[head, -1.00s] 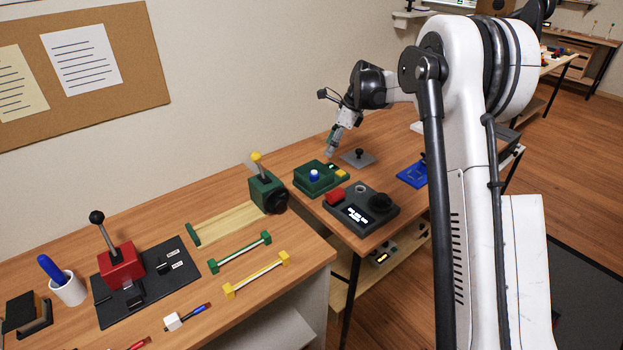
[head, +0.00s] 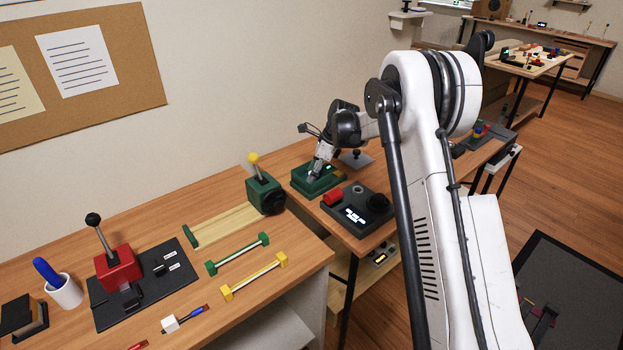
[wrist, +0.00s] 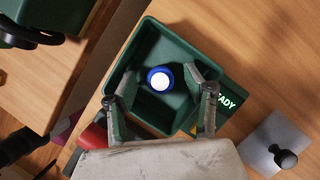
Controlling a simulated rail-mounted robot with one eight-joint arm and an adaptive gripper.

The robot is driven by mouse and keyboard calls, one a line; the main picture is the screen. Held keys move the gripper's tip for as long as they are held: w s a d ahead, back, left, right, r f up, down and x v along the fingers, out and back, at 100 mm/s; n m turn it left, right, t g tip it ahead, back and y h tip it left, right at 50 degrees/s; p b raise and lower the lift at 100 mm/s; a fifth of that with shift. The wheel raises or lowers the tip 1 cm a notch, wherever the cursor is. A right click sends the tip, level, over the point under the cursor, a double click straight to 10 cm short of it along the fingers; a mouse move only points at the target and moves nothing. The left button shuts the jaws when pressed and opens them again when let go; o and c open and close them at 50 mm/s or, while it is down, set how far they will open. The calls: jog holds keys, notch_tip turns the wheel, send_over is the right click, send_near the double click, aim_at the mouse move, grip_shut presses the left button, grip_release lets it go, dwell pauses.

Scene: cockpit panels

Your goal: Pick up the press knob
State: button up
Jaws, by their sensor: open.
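A round blue knob with a white top (wrist: 160,80), which looks like the press knob, sits inside a dark green open-topped box (wrist: 197,58). In the head view the green box (head: 332,184) stands on the right-hand table, and my gripper hides the knob. My gripper (wrist: 160,72) is open and empty, with one finger on each side of the knob in the wrist view. The fingertips reach over the box; whether they touch the knob I cannot tell. In the head view my gripper (head: 312,178) points down at the box.
A grey plate with a black knob (wrist: 288,158) lies beside the box. A dark console with a red button (head: 333,197) and a lit display is in front of it. A green block with a yellow-topped lever (head: 263,190) stands to the left. The wall is behind.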

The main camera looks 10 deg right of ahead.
jog(key=shift+w+a+f, duration=0.1)
jog(key=shift+a+f, duration=0.05)
jog(key=shift+f, duration=0.35)
jog(key=shift+c, duration=0.5)
grip_shut()
